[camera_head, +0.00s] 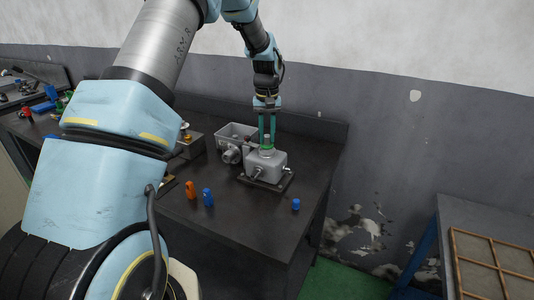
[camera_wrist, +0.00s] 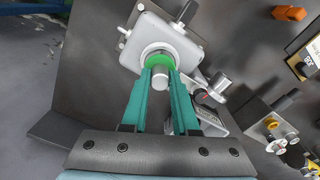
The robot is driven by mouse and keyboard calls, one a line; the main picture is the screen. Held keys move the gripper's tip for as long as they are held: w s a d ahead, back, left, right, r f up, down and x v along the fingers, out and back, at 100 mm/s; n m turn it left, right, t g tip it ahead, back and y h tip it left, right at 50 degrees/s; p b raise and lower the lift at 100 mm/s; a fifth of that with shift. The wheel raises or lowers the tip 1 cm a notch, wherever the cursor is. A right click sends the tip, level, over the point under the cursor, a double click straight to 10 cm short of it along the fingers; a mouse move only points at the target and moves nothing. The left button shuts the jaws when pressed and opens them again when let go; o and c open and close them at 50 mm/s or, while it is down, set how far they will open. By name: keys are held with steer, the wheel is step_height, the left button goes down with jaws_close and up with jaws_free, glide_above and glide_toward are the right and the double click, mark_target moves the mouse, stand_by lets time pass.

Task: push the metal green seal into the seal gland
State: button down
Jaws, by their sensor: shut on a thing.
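The green seal (camera_wrist: 160,59) is a bright ring around a metal rod (camera_wrist: 160,77) at the round collar of the grey housing (camera_wrist: 145,30). In the head view the seal (camera_head: 266,149) shows small on top of the housing (camera_head: 268,164), below my fingers. My gripper (camera_wrist: 160,70) has two long teal fingers, shut on the seal with a tip on each side of the rod. In the head view my gripper (camera_head: 267,141) points straight down. The gland's inside is hidden, and I cannot tell how deep the seal sits.
The housing stands on a dark base plate on the black table (camera_head: 240,225). A grey open box (camera_head: 234,135) is behind it. Orange (camera_head: 190,189) and blue (camera_head: 208,196) parts stand in front, and a blue cylinder (camera_head: 296,204) is at the right. The front table is mostly clear.

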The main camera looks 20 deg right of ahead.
steer(key=shift+f+b, duration=0.5)
steer(key=shift+f, duration=0.6)
stand_by(1.0)
steer(key=c, duration=0.6)
jaws_free()
steer(key=shift+r, duration=0.1)
step_height(320, 180, up, 10)
steer(key=b, duration=0.3)
steer(key=shift+b, duration=0.3)
steer(key=shift+a+r, duration=0.2)
steer(key=s+a+f, duration=0.1)
steer(key=s+a, duration=0.1)
steer(key=a, duration=0.3)
steer(key=s+a+f+n, duration=0.1)
steer(key=s+a, duration=0.1)
steer(key=a, duration=0.4)
steer(key=s+a+f, duration=0.1)
steer(key=s+a, duration=0.2)
steer(key=a, duration=0.2)
steer(key=s+a+f, duration=0.2)
steer(key=s+a, duration=0.4)
steer(key=s, duration=0.1)
steer(key=s+a+f+n+t, duration=0.1)
steer(key=s+a+f, duration=0.1)
steer(key=s+a, duration=0.4)
steer(key=shift+s+f+t, duration=0.25)
steer(key=shift+s+t, duration=0.05)
steer(key=shift+s, duration=0.15)
